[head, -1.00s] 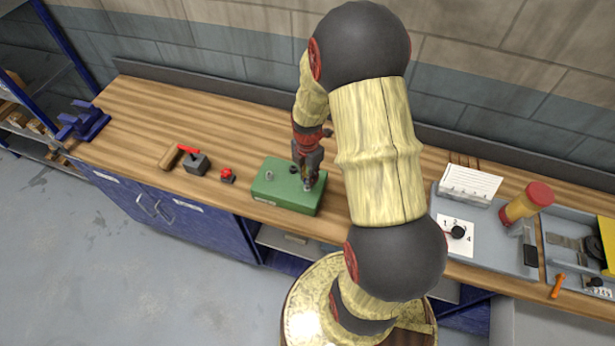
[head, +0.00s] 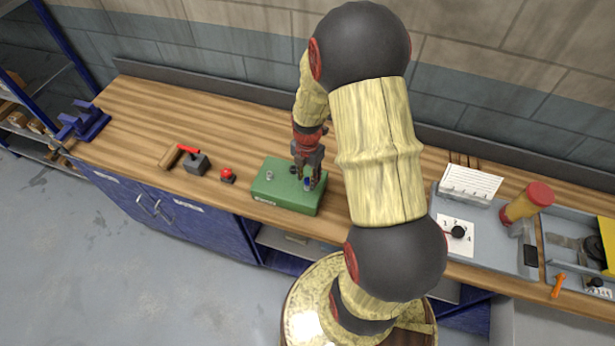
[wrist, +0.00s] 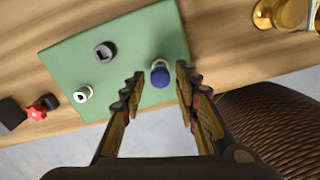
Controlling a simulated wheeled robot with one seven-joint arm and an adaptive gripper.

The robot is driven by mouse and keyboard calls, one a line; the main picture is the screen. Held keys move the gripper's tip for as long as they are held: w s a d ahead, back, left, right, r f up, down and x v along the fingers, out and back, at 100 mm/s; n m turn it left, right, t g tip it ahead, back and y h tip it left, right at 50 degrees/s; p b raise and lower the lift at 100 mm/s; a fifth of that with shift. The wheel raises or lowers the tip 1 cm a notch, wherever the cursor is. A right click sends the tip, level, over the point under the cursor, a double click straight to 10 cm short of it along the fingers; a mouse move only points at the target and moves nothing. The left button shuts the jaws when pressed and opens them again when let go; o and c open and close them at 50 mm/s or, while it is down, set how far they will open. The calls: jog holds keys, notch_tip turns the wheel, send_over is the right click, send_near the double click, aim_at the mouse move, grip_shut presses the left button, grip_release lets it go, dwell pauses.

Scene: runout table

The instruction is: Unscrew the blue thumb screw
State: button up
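The blue thumb screw (wrist: 160,76) stands on the green box (wrist: 60,57), near one edge, in the wrist view. Its round blue head lies between my two fingertips, with a gap on each side. My gripper (wrist: 160,76) is open around it. In the head view my gripper (head: 309,180) is over the right part of the green box (head: 272,196), and a bit of the blue screw (head: 308,184) shows between the fingers. Its shaft is hidden from above.
A dark round fitting (wrist: 105,51) and a pale post (wrist: 83,93) stand on the box beside the screw. Grey trays (head: 510,252) are at the right. The bench between is mostly clear.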

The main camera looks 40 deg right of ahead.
dwell(0.3)
jog(key=m, duration=0.3)
jog(key=shift+m, duration=0.4)
jog(key=m, duration=0.3)
jog(key=shift+m, duration=0.4)
jog(key=m, duration=1.5)
jog(key=m, duration=0.7)
jog(key=shift+c, duration=1.2)
grip_shut()
